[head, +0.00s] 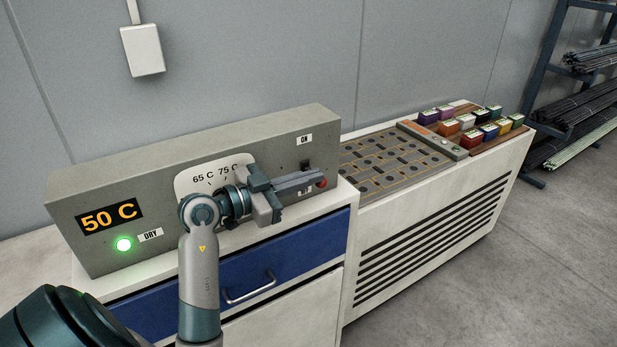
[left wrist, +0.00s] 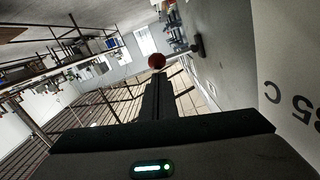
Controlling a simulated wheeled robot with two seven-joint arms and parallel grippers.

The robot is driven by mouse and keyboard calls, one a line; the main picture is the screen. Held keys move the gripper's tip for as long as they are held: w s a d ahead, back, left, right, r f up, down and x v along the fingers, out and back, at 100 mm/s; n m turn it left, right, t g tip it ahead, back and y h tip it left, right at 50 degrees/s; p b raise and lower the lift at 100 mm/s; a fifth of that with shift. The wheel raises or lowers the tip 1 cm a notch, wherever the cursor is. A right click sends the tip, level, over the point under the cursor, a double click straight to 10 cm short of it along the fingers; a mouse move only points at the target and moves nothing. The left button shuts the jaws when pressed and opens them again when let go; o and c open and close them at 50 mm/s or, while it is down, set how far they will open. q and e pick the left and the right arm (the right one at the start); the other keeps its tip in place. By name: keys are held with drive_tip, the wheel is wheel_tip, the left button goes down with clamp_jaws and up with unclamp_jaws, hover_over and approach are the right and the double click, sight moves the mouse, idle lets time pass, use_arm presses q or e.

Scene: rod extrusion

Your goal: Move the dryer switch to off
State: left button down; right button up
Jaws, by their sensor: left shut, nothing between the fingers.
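The dryer control box (head: 120,180) is a grey panel with a "50 C" display and a lit green DRY lamp (head: 124,244). The dryer switch (head: 306,166) is a small dark rocker at the panel's right end, below an ON label. A label under it is mostly hidden by my fingers. In the left wrist view the red part (left wrist: 157,61) shows beyond the fingertips. I cannot tell whether the fingers touch anything. My right gripper is not in view.
A temperature dial plate (head: 205,178) is partly behind my left wrist. A blue drawer (head: 290,255) with a metal handle lies below. A rod rack stands at the far right.

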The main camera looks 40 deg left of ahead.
use_arm(q)
drive_tip(key=shift+f, duration=0.1)
drive_tip(key=f+m+p, duration=0.1)
drive_tip(key=m+p, duration=0.1)
drive_tip(key=m, duration=0.1)
drive_tip(key=shift+s+d+f, duration=0.15)
drive_tip(key=shift+d+f, duration=0.15)
drive_tip(key=shift+f, duration=0.1)
drive_tip(key=shift+f+m+p, duration=0.35)
drive_tip(key=shift+m+p, duration=0.05)
drive_tip(key=shift+m, duration=0.3)
drive_tip(key=shift+f+p, duration=0.55)
drive_tip(key=shift+p, duration=0.15)
